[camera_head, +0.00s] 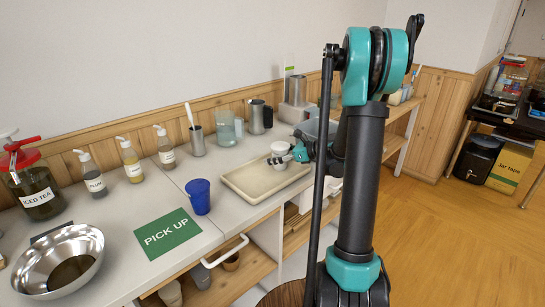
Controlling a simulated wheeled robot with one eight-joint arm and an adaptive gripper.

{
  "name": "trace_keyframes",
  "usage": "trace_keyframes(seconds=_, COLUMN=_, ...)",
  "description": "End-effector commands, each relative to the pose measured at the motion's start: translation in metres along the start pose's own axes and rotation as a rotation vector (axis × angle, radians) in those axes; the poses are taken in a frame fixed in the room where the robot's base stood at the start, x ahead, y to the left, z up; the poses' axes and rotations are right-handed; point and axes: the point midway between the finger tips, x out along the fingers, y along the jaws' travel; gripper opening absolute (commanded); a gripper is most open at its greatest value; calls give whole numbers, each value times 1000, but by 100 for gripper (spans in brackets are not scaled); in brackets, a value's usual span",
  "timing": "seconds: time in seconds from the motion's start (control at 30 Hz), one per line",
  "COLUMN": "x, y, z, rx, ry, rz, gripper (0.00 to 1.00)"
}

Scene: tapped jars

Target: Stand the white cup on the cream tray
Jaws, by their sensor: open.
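The cream tray (252,181) lies on the grey counter in the middle of the view, left of my arm. The white cup (279,148) shows at the tray's back right part and looks upright. I cannot tell for sure whether its base rests on the tray. My gripper (287,157) is at the cup's right side, small in the view and partly over the cup's lower part. Its jaws are open; whether they touch the cup is not clear. My arm hides the area right of the tray.
A blue cup (199,196) and a green PICK UP mat (167,233) are left of the tray. Behind stand a metal cup with a utensil (197,141), a glass pitcher (225,130) and a steel jug (256,118). A steel bowl (40,262) is front left.

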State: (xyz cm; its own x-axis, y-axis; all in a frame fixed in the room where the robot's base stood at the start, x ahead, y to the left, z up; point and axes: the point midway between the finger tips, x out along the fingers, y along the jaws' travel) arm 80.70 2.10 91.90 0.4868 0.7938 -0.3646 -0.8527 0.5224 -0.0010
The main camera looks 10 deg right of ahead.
Motion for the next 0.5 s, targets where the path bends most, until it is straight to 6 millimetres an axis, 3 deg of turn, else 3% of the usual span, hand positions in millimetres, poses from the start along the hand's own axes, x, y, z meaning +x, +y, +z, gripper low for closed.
trace_keyframes(seconds=0.5, x=-19, y=0, z=0, rx=0, ry=0, rz=-1, gripper=74)
